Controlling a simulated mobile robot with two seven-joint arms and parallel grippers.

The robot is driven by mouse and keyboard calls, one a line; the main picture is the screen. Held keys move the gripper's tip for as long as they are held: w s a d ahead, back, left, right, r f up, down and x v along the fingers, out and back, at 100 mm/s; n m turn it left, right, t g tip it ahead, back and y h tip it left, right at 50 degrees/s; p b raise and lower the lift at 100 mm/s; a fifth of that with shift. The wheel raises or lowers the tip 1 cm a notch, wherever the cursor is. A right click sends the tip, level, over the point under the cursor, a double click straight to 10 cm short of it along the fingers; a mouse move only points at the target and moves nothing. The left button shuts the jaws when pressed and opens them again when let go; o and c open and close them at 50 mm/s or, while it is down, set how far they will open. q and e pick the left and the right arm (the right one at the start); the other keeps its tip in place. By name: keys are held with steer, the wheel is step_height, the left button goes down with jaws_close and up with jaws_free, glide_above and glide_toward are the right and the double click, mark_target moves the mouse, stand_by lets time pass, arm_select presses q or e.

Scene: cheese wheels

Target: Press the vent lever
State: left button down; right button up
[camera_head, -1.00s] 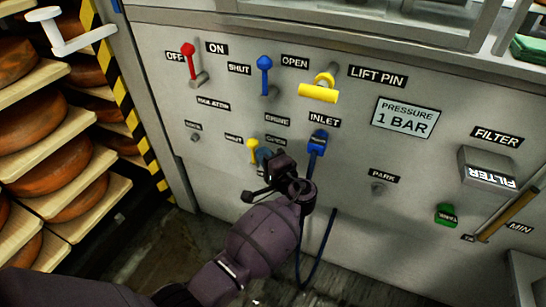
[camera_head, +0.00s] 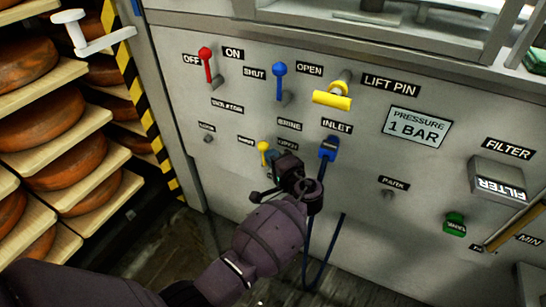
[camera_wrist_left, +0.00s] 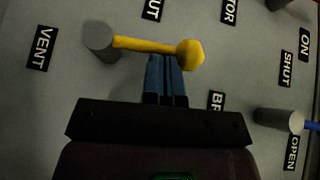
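The vent lever is a yellow lever (camera_wrist_left: 150,46) on a grey hub, beside the VENT label (camera_wrist_left: 41,48) in the left wrist view. In the head view its yellow knob (camera_head: 264,147) shows low on the panel, partly hidden by my gripper. My left gripper (camera_head: 285,168) is in front of the panel, just below and right of the knob. Its blue fingers (camera_wrist_left: 166,72) are shut together with nothing between them. Their tips reach the lever's edge between hub and knob; I cannot tell whether they touch. My right gripper is not in view.
On the panel are a red lever (camera_head: 208,65), a blue lever (camera_head: 280,82), the yellow lift pin handle (camera_head: 333,100) and a blue inlet connector (camera_head: 328,148) with a hose. A filter box (camera_head: 497,182) is at right. Cheese shelves (camera_head: 60,125) stand at left.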

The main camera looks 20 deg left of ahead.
mark_target(266, 150)
arm_select(q)
steer(key=a+r+n+g+h+p, duration=0.1)
steer(key=h+p, duration=0.1)
steer(key=p, duration=0.1)
steer(key=shift+w+a+r+n, duration=0.15)
steer(key=shift+a+r+n, duration=0.15)
steer(key=shift+a+r, duration=0.1)
steer(key=shift+a+h+p, duration=0.3)
steer(key=shift+h+p, duration=0.05)
steer(key=shift+h, duration=0.15)
steer(key=shift+w+a+n+g+h+p, duration=0.1)
steer(key=shift+a+n+g+h+p, duration=0.4)
steer(key=shift+a+n+h+p, duration=0.5)
steer(key=a+f+n+g+h+p, duration=0.1)
steer(key=a+f+h+p, duration=0.3)
steer(key=h, duration=0.2)
steer(key=shift+a+f+n+h, duration=0.2)
steer(key=shift+f+n+h, duration=0.2)
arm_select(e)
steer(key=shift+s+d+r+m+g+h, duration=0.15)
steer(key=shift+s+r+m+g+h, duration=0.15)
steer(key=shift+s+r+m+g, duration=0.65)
arm_select(q)
steer(key=shift+a, duration=0.15)
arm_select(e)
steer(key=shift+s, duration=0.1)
